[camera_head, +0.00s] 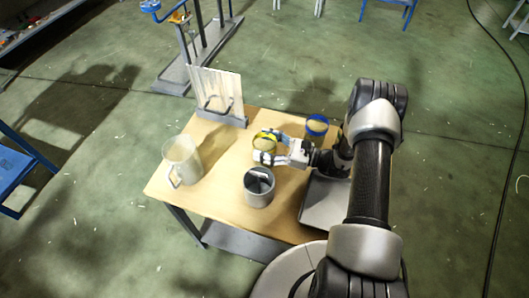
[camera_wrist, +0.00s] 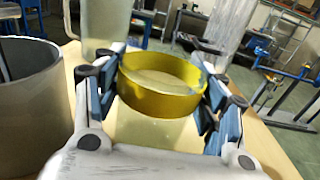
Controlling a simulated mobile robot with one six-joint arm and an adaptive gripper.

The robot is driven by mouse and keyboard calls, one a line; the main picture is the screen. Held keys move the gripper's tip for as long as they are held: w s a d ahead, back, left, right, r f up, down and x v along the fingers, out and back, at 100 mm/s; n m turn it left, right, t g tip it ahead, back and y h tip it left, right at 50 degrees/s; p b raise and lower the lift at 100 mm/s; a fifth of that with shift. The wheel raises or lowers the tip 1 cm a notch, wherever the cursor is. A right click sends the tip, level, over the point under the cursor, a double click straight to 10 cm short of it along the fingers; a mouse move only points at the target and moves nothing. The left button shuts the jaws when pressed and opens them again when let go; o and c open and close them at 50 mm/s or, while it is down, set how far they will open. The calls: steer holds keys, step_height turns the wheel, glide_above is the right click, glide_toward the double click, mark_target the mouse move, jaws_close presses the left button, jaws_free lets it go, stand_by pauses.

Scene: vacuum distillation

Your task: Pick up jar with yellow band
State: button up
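The jar with the yellow band (camera_head: 265,143) stands upright on the wooden table. In the wrist view the jar (camera_wrist: 160,88) is in the middle, its yellow band around the open rim and pale contents inside. My gripper (camera_head: 267,148) reaches it from the right with one finger on each side. In the wrist view my gripper's (camera_wrist: 162,80) blue-padded fingers flank the band very closely. I cannot tell whether the pads press on the jar or a small gap is left. The jar's lower part is partly hidden by my gripper.
A grey cup (camera_head: 259,188) stands close in front of the jar. A clear pitcher (camera_head: 182,160) is at the left, a ribbed panel (camera_head: 214,92) at the back, and a blue-banded jar (camera_head: 316,126) behind my gripper. The table (camera_head: 216,197) is bare between pitcher and cup.

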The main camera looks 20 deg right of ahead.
steer(key=c, duration=0.7)
steer(key=shift+r, duration=0.1)
steer(key=shift+c, duration=0.2)
